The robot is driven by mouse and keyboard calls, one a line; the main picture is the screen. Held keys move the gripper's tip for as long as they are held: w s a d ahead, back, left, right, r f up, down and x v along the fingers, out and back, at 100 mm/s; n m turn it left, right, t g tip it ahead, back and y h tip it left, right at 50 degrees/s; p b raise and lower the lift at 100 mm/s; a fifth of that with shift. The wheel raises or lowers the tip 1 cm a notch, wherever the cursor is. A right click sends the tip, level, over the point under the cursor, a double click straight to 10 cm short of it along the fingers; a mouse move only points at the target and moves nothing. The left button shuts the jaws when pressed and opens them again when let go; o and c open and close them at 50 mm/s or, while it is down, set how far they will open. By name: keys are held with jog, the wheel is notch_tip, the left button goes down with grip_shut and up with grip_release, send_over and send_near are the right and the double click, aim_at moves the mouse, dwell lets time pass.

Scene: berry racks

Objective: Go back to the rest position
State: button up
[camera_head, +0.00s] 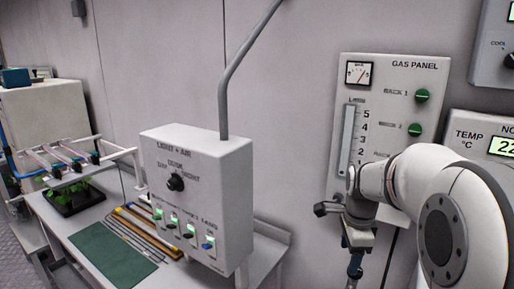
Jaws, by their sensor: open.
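My gripper (355,268) hangs from my white arm at the lower right, pointing down in front of the wall. It is open, with nothing visible between its fingers. The fingertips are small and dark, close to the bottom edge of the picture. The gas panel (431,157) on the wall stands behind my arm. My arm hides the panel's lower right part.
A grey light and air box (207,151) with a dial stands on the bench (262,262), left of my gripper. A green mat (113,254) and a dark tray of green plants (64,207) lie farther left. A temperature panel (469,134) is partly behind my arm.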

jog(key=s+a+n+t, duration=0.1)
jog(key=s+a+n, duration=0.3)
jog(key=s+n, duration=0.5)
jog(key=s+a+n+t, duration=0.1)
jog(key=s+a+n, duration=0.3)
jog(key=s+n, duration=0.5)
jog(key=shift+r+n, duration=0.4)
